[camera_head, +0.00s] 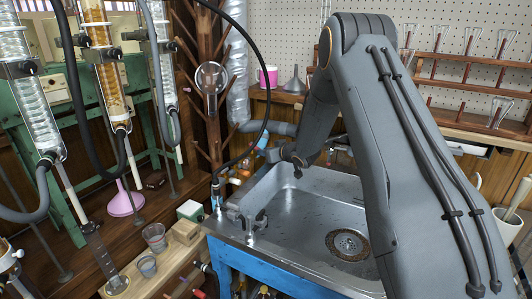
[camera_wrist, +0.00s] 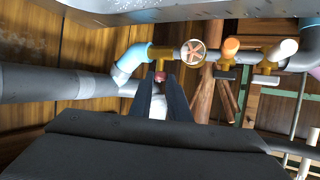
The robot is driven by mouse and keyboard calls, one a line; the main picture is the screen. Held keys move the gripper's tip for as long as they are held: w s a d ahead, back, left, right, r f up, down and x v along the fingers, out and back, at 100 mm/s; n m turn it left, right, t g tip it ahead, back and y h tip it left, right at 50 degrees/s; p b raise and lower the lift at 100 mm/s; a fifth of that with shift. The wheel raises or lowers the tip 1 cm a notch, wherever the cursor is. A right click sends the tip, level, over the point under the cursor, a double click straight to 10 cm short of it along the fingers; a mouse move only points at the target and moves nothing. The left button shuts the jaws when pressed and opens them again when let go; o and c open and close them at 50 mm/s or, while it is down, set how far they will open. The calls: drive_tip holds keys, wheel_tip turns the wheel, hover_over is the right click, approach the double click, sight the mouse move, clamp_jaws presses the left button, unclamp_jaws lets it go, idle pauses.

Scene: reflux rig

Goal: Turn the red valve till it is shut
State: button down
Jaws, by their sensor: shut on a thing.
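The red valve (camera_wrist: 160,76) shows as a small red piece below a brass fitting on the pipe, in the upper middle of the wrist view. My gripper (camera_wrist: 161,84) has its two dark fingers close together on either side of it, shut on it. The fingers hide most of the handle, so its exact angle cannot be told. In the head view my gripper (camera_head: 273,155) reaches to the pipework behind the sink's far left corner. The red valve cannot be made out there.
Right of the red valve are a round handwheel (camera_wrist: 193,52), an orange-handled valve (camera_wrist: 231,45) and a white-handled one (camera_wrist: 289,46), all close by. A light-blue elbow (camera_wrist: 132,60) joins a grey pipe (camera_wrist: 60,86). The metal sink (camera_head: 310,210) is empty. Glass columns (camera_head: 100,55) stand left.

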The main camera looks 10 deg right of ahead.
drive_tip(key=shift+w+r, duration=0.1)
drive_tip(key=shift+r, duration=0.05)
drive_tip(key=c, duration=1.7)
unclamp_jaws()
drive_tip(key=shift+a, duration=0.1)
drive_tip(key=shift+o, duration=0.2)
drive_tip(key=v, duration=0.7)
drive_tip(key=shift+s+b, duration=0.3)
